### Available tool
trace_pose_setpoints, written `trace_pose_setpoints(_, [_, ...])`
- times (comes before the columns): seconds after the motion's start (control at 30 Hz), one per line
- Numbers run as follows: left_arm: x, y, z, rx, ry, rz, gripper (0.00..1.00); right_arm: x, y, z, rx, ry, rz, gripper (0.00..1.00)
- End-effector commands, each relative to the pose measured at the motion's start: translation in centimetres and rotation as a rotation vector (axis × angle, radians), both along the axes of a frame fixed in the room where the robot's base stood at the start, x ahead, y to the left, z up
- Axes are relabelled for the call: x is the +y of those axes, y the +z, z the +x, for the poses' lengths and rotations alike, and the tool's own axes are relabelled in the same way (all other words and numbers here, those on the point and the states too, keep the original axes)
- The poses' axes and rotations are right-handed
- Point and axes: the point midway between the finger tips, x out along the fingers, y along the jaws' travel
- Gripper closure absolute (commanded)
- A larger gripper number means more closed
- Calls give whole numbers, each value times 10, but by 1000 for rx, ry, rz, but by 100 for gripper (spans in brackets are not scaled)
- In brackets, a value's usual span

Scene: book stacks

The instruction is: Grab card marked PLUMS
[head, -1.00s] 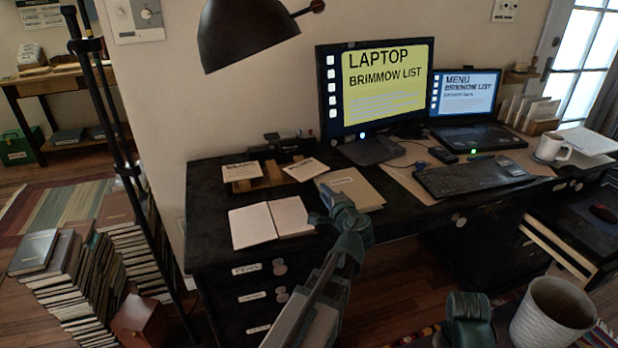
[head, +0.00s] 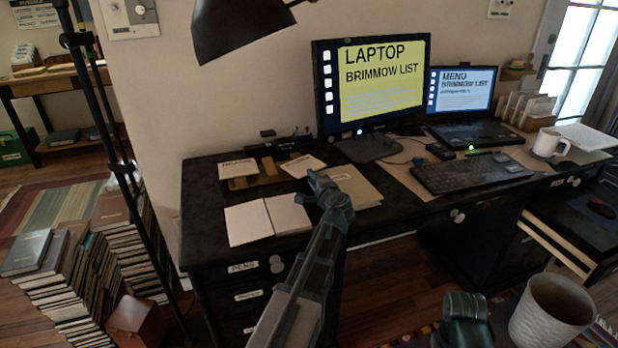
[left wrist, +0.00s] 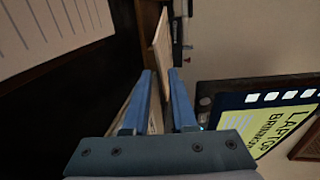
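Two pale cards stand tilted on the wooden holder (head: 268,172) at the back left of the desk: a left card (head: 238,168) and a right card (head: 303,166). Their print is too small to read, so I cannot tell which says PLUMS. My left gripper (head: 318,182) is just in front of the right card, apart from it in the head view. In the left wrist view my left gripper (left wrist: 160,85) has its blue fingers apart. A pale board or card (left wrist: 161,45) shows nearly edge-on beyond them. My right arm's end (head: 466,316) shows at the bottom; its fingers are hidden.
An open notebook (head: 267,219) and a tan folder (head: 351,186) lie on the dark desk (head: 215,185). A monitor (head: 375,85), laptop (head: 462,92), keyboard (head: 474,172) and mug (head: 549,144) stand to the right. A lamp (head: 240,28) hangs above. A ribbed pale bin (head: 551,315) is at lower right.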

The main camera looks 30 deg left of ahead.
Motion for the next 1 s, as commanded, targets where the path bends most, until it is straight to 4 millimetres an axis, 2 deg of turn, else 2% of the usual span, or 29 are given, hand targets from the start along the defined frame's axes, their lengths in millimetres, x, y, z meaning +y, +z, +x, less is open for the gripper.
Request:
trace_pose_setpoints(0.2, [8, -2, 6, 1, 1, -1, 75, 0, -2, 0, 0, 0, 0, 100])
trace_pose_setpoints(0.5, [8, -2, 7, 0, 1, -1, 75, 0, -2, 0, 0, 0, 0, 100])
trace_pose_setpoints(0.8, [8, -2, 7, 0, 0, -1, 100, 0, -2, 0, 0, 0, 0, 100])
trace_pose_setpoints(1.0, [8, -2, 7, 0, 0, -1, 100, 0, -2, 0, 0, 0, 0, 100])
